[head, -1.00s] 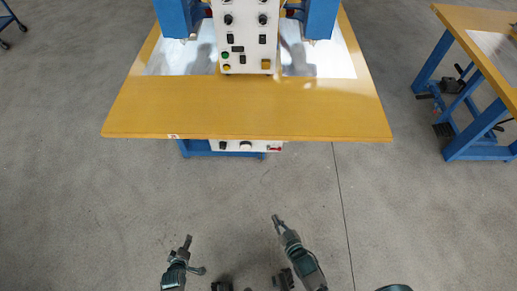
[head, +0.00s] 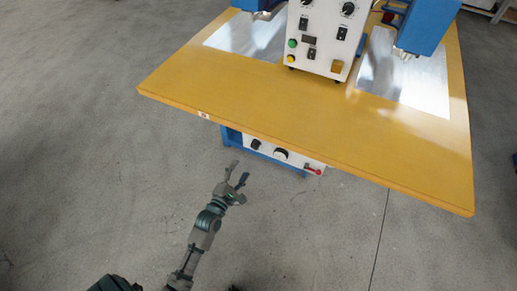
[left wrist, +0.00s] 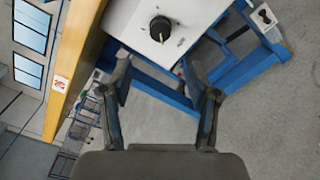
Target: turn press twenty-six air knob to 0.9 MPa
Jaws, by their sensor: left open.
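A white control panel (head: 268,150) sits under the front edge of the press table. It carries a black knob (head: 255,144) at its left and a round gauge (head: 281,154) in the middle. The gauge reading is too small to tell. My left gripper (head: 239,171) is open and empty, in front of and below the knob, apart from the panel. In the left wrist view, a black knob (left wrist: 160,29) with a pale pointer mark stands on the white panel, beyond the open fingers (left wrist: 155,60). My right gripper is not in view.
The yellow table (head: 300,125) overhangs the panel, with a small tag (head: 204,115) on its edge. A red-handled part (head: 313,170) is at the panel's right end. A blue frame (head: 232,137) is around the panel. The upper control box (head: 320,40) stands on the table. The floor in front is clear.

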